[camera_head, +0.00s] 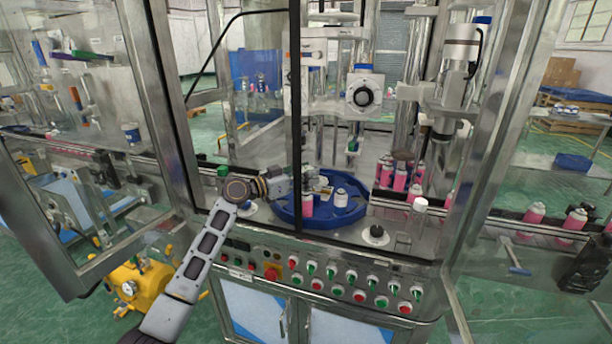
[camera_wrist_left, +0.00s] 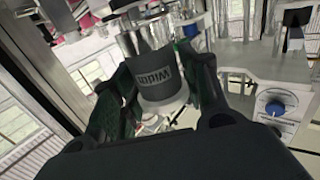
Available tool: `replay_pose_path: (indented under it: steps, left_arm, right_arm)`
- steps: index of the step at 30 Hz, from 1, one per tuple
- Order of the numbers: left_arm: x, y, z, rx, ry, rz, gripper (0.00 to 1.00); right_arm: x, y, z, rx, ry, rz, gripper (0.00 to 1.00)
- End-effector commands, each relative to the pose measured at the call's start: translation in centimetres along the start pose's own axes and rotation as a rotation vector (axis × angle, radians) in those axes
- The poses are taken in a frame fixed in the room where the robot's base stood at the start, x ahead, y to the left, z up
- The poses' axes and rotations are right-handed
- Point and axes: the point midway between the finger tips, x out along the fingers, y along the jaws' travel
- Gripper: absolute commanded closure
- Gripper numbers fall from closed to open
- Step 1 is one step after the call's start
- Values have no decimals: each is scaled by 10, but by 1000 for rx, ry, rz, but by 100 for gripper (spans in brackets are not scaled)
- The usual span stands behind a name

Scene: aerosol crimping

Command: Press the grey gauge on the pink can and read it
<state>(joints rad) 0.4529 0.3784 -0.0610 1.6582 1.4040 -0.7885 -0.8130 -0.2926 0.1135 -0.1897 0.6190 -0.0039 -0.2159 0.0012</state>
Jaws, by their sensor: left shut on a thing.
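My left gripper (camera_head: 306,185) reaches in through the open front of the machine, over the blue round tray (camera_head: 318,219). In the left wrist view its two dark fingers (camera_wrist_left: 165,85) are shut on the grey gauge (camera_wrist_left: 155,72), a dark grey cylinder with lettering on its side and a paler end. A pink can (camera_head: 307,205) stands upright on the tray, just below the gripper in the head view. The gripper hides part of the can's top, and I cannot tell whether the gauge touches it. My right gripper is not in view.
A white capped piece (camera_head: 341,198) stands on the tray beside the pink can. Several pink cans (camera_head: 400,180) stand behind to the right, more on the right conveyor (camera_head: 535,214). A button panel (camera_head: 330,280) runs along the front. Metal frame posts bound the opening.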

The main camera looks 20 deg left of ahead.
Motion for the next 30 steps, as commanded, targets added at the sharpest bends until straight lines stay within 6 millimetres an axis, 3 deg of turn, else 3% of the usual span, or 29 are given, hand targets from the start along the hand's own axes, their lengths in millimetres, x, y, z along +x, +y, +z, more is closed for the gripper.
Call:
replay_pose_path:
  steps: [12,19,30]
  left_arm:
    - [-1,0,0,2,1,0,84]
    - [-1,0,0,1,1,0,84]
    - [-1,0,-1,1,1,0,84]
  right_arm:
    - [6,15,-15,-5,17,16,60]
    - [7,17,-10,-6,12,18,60]
    - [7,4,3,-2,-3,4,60]
